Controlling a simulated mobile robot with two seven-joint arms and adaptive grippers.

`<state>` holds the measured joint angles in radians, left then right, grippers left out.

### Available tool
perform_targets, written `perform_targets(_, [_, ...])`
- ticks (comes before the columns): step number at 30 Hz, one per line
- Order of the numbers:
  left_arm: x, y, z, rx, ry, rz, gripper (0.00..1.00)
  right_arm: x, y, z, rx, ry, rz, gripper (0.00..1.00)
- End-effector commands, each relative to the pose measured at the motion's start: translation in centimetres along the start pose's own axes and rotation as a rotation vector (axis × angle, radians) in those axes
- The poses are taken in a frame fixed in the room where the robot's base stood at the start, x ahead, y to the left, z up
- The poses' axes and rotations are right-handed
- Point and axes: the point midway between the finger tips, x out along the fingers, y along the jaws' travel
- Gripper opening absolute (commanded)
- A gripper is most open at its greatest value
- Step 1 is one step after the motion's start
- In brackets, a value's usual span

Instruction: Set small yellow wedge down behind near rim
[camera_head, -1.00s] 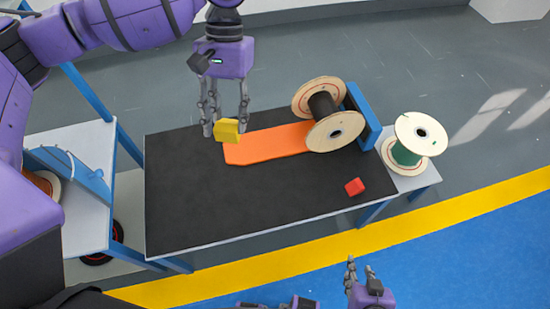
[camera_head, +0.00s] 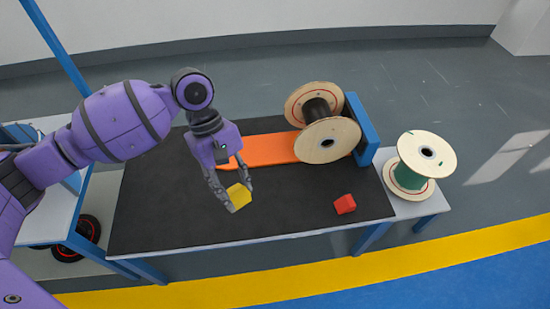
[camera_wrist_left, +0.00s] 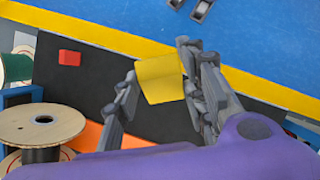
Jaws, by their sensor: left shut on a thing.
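My left gripper (camera_head: 229,199) is shut on the small yellow wedge (camera_head: 239,196). It holds the wedge above the dark table top, left of the red block and in front of the orange strip. In the left wrist view the wedge (camera_wrist_left: 159,80) sits between the two fingers, apart from the red block. The reel with black cable (camera_head: 320,111) lies on its side at the right end of the orange strip; its near rim (camera_head: 327,140) faces me. In the left wrist view, grey fingertips, likely my right gripper's (camera_wrist_left: 190,7), are cut by the top edge.
A red block (camera_head: 345,204) lies near the table's front edge. The orange strip (camera_head: 270,150) runs to the reel, beside a blue upright (camera_head: 360,130). A green reel (camera_head: 419,165) stands on the light right end. The black table top (camera_head: 150,215) is clear at front left.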

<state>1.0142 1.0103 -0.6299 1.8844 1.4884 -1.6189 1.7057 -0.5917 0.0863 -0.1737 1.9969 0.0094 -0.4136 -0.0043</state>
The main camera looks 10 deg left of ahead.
Motion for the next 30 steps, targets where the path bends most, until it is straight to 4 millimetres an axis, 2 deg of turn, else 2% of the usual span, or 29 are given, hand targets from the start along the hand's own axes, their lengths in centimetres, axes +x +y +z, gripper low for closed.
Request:
perform_targets(1, [4.1, 0.3, -2.1, -0.127, -0.015, 0.041, 0.08, 1.9, 0.0, 2.2, 0.000, -0.022, 0.001, 0.40])
perform_targets(3, [6.3, 1.3, -4.2, -0.300, -0.011, 0.116, 0.08, 3.5, 0.1, 2.7, 0.002, -0.017, 0.004, 0.40])
perform_targets(7, [8.9, 2.7, -8.1, -0.594, -0.006, 0.241, 0.08, 6.1, 0.0, 2.4, 0.006, 0.007, 0.006, 0.40])
perform_targets(12, [10.4, 3.5, -11.8, -0.859, -0.002, 0.356, 0.08, 8.1, -0.1, 2.1, 0.003, 0.029, 0.005, 0.40])
perform_targets(19, [10.7, 4.8, -14.2, -0.981, 0.000, 0.413, 0.08, 8.9, 0.0, 2.1, 0.002, 0.034, 0.007, 0.40])
perform_targets(30, [12.8, 12.2, -20.1, -0.980, 0.000, 0.410, 0.08, 10.7, 0.5, 6.1, 0.018, -0.024, 0.016, 0.40])
